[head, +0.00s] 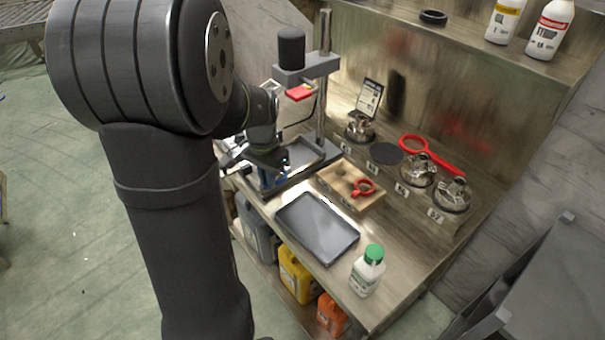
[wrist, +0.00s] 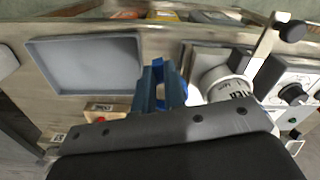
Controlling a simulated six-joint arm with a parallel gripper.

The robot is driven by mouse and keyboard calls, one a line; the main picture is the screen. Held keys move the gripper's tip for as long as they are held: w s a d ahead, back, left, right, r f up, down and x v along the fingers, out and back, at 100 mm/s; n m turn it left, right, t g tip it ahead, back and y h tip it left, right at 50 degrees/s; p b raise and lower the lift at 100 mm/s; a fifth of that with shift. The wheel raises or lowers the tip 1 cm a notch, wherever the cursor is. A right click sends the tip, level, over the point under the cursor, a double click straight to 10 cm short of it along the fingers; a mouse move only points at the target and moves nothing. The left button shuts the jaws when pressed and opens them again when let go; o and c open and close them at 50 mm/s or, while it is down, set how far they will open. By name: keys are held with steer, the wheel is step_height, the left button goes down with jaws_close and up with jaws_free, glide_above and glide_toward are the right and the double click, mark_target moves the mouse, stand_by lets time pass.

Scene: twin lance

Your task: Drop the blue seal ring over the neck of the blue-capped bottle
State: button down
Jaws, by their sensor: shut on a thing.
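My gripper (wrist: 160,82) points down at the left part of the bench, its fingers closed on a bright blue piece (wrist: 158,68), which I take to be the blue seal ring. The fingers hide much of it, and its ring shape is not clear. In the head view my gripper (head: 270,178) is small and partly behind my arm. A white labelled container (wrist: 228,84) stands just right of the fingers in the wrist view, apart from them. Its cap is not visible, so I cannot tell if it is the blue-capped bottle. No blue cap is clearly visible.
An empty grey tray (head: 283,216) lies in front of a wooden block (head: 331,181) with a red ring (head: 363,187). A green-capped bottle (head: 367,272) stands at the bench's near end. A press-like stand (head: 322,95) rises behind my gripper. Several metal clamps line the back.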

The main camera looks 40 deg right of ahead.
steer(key=w+a+f+n, duration=0.1)
steer(key=w+a+n, duration=0.2)
steer(key=w+a, duration=0.5)
steer(key=w+d+r+n, duration=0.1)
steer(key=w+d+r, duration=0.1)
steer(key=r, duration=0.4)
steer(key=w+d+r+n, duration=0.1)
steer(key=w+d+r, duration=0.2)
steer(key=r, duration=0.2)
steer(key=s+d+r+m, duration=0.2)
steer(key=s+d+r, duration=0.2)
steer(key=r, duration=0.3)
steer(key=shift+d+r, duration=0.4)
steer(key=shift+f, duration=0.1)
steer(key=shift+f, duration=2.35)
steer(key=shift+f, duration=1.25)
